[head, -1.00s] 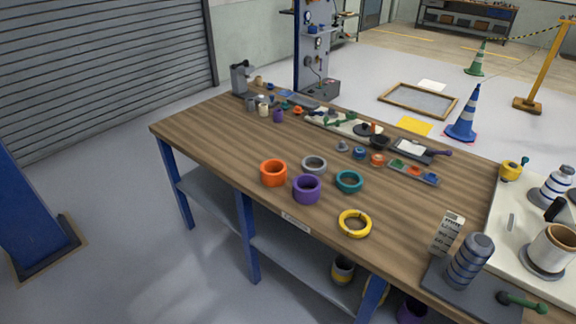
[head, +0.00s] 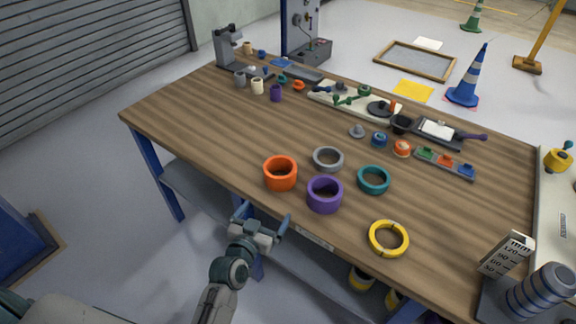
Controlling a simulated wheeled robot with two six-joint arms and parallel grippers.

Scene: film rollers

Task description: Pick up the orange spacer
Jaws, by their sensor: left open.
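The orange spacer (head: 280,174), a thick ring, lies on the wooden table near its front edge. A purple ring (head: 325,195) sits just to its right and a grey ring (head: 328,159) to its upper right. My left gripper (head: 263,217) is open and empty. It is in front of the table's front edge, below the orange spacer in the picture and apart from it. My right gripper is not in the head view.
A teal ring (head: 373,180) and a yellow ring (head: 388,239) lie further right. Small parts and trays line the back. A block with printed numbers (head: 507,255) stands at the front right. The table's left part (head: 180,115) is clear.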

